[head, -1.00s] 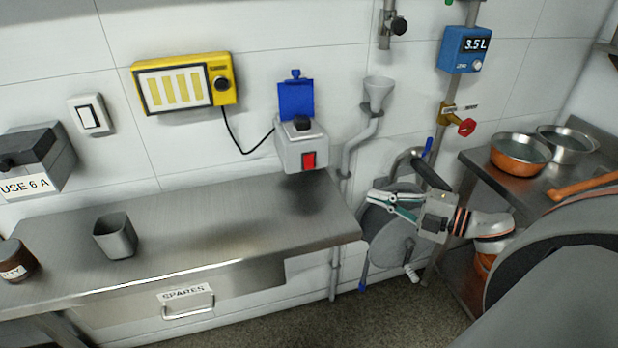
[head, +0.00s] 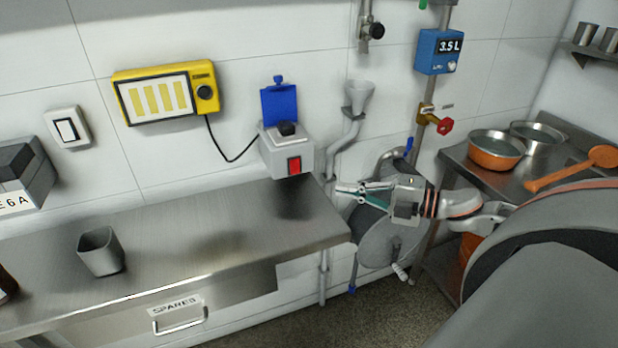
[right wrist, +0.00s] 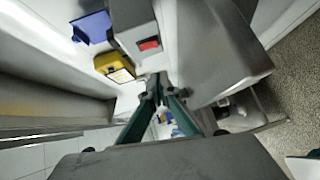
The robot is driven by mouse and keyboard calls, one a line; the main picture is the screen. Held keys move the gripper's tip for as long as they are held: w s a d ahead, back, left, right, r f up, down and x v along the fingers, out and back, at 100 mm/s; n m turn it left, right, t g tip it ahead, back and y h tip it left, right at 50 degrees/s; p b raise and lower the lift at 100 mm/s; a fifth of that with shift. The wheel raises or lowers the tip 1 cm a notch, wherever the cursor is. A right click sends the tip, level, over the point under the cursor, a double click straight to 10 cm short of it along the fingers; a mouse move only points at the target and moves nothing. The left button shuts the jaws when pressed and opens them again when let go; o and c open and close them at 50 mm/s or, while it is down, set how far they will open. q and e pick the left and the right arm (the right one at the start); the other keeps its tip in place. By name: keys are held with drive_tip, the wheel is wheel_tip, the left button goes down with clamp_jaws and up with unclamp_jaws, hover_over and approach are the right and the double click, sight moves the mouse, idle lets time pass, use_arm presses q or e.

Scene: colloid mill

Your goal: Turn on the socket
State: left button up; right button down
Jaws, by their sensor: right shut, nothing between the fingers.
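The socket (head: 285,150) is a grey box on the wall above the right end of the steel counter. Its blue lid (head: 279,105) stands open, a black plug sits in its top, and a red switch (head: 294,165) is on its front. The red switch also shows in the right wrist view (right wrist: 149,44), above my fingertips. My right gripper (head: 340,189) is shut and empty, to the right of the socket and a little lower, apart from it. In the right wrist view its fingertips (right wrist: 158,88) meet below the socket box. My left gripper is not in view.
A yellow panel (head: 168,93) is cabled to the socket. A grey cup (head: 101,251) stands on the counter (head: 200,235). A funnel pipe (head: 352,115), a grey disc-shaped machine and a red-handled valve (head: 441,126) are around my right arm. Pans (head: 496,150) rest at right.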

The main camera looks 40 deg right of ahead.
sight(296, 173)
drive_tip(key=shift+w+a+f+b, duration=0.3)
drive_tip(key=shift+w+a, duration=0.25)
drive_tip(key=shift+w, duration=1.25)
drive_tip(key=shift+w+a+f+b, duration=0.2)
drive_tip(key=shift+w+a+b, duration=0.3)
drive_tip(key=shift+w, duration=1.3)
drive_tip(key=shift+w+a+f+b, duration=0.2)
drive_tip(key=shift+w+a, duration=0.45)
drive_tip(key=shift+w, duration=1.15)
drive_tip(key=shift+w+d+f+n+t+b, duration=0.1)
drive_tip(key=shift+w+f+n+t+b, duration=0.35)
drive_tip(key=shift+b, duration=0.75)
drive_tip(key=shift+s+r+p, duration=0.1)
drive_tip(key=shift+r+p, duration=0.25)
drive_tip(key=shift+r, duration=0.05)
drive_tip(key=shift+f, duration=0.1)
